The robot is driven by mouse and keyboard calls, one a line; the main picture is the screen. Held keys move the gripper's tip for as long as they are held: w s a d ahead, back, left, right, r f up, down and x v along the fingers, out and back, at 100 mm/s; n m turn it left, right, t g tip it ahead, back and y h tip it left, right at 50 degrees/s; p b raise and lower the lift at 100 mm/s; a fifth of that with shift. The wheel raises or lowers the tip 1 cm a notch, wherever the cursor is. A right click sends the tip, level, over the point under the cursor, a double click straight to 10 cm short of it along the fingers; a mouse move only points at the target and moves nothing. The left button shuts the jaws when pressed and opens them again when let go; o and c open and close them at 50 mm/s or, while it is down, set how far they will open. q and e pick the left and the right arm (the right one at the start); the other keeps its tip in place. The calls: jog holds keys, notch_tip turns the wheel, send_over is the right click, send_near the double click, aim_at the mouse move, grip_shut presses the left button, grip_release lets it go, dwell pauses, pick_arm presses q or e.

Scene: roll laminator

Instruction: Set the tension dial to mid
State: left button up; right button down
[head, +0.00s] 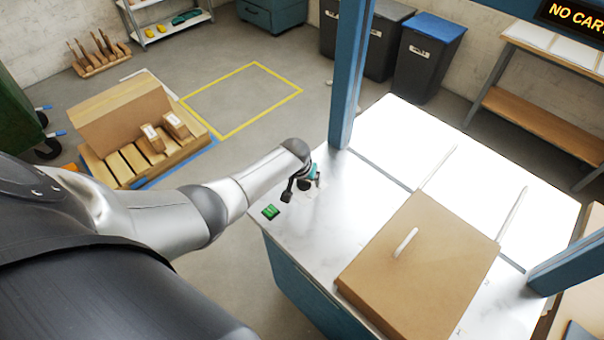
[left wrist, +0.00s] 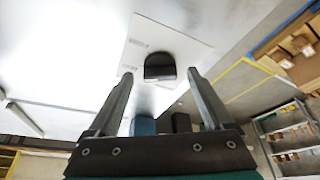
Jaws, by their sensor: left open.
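The tension dial (left wrist: 160,66) shows in the left wrist view as a dark, rounded knob on a pale plate (left wrist: 190,45) with small printed marks. Its setting cannot be read. My left gripper (head: 303,189) is over the near left part of the white worktop in the head view, where it hides the dial. In the left wrist view the left gripper (left wrist: 162,82) is open, with one finger to each side of the knob in the picture. I see no clear contact with the knob. My right gripper is not in view.
A green switch (head: 271,211) sits on the worktop (head: 313,240) near its left corner. A blue post (head: 350,75) rises close behind my left gripper. A brown board-like block (head: 425,265) with a white handle lies to the right. Bare worktop lies between.

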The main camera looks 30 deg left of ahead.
pick_arm(q)
jog(key=p+v, duration=0.4)
jog(key=v, duration=1.1)
jog(key=shift+r, duration=0.1)
dwell(0.3)
